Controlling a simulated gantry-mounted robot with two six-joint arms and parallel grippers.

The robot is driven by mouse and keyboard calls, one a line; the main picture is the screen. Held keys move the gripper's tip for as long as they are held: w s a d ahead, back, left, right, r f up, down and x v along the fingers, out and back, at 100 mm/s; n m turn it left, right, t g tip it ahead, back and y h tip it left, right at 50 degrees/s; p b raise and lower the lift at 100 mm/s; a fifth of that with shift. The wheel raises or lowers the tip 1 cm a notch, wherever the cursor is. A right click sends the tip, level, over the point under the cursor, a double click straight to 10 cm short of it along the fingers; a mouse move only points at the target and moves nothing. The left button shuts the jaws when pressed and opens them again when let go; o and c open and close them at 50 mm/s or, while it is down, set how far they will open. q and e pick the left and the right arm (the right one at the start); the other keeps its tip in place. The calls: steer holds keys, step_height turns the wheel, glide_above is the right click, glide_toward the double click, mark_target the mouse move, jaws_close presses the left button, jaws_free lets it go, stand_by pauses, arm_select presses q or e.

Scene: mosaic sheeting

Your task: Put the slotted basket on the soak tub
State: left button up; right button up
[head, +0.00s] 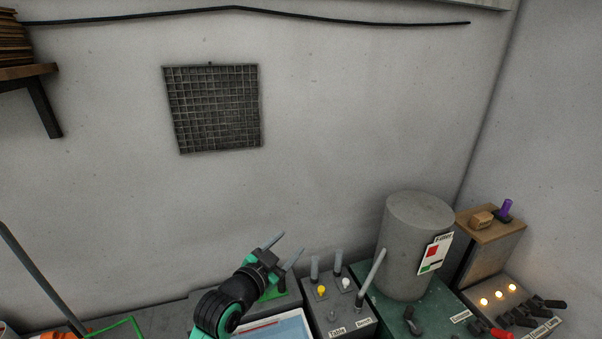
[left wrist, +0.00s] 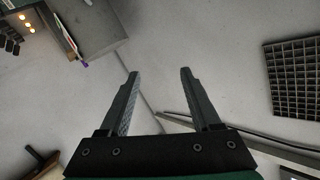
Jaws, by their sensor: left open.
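My left gripper (head: 289,244) is raised over the bench in the head view, jaws apart. The left wrist view shows its two fingers (left wrist: 160,73) spread with nothing between them. Below it, a pale-blue tub-like surface with a white rim (head: 285,324) is cut off by the bottom edge; I cannot tell for sure that it is the soak tub. I cannot make out the slotted basket for certain. A thin bright green frame (head: 123,322) shows at the lower left, mostly cut off. My right gripper is not in view.
A control box (head: 338,314) with knobs and levers stands right of the tub-like surface. A grey cylinder (head: 415,245) stands on a green box (head: 385,317). Further right are a wood-topped cabinet (head: 490,232) and lit switches. A dark grid (head: 212,108) hangs on the wall.

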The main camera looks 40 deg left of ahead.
arm_select(q)
steer(key=s+d+r+t+h, duration=0.1)
steer(key=d+r+t, duration=0.3)
steer(key=r, duration=0.6)
steer(key=d+r+t+h, duration=0.1)
steer(key=d+r, duration=0.4)
steer(key=r, duration=0.5)
steer(key=s+d+r+t+h, duration=0.2)
steer(key=s+d+r+t, duration=0.1)
steer(key=s+d+r, duration=0.2)
steer(key=s+d+r+n+t+h, duration=0.1)
steer(key=s+d+r+t, duration=0.3)
steer(key=s+r, duration=0.6)
step_height(320, 180, up, 4)
steer(key=shift+d+r+h, duration=0.1)
steer(key=shift+d+h, duration=0.3)
steer(key=shift+d, duration=0.15)
steer(key=shift+w, duration=0.1)
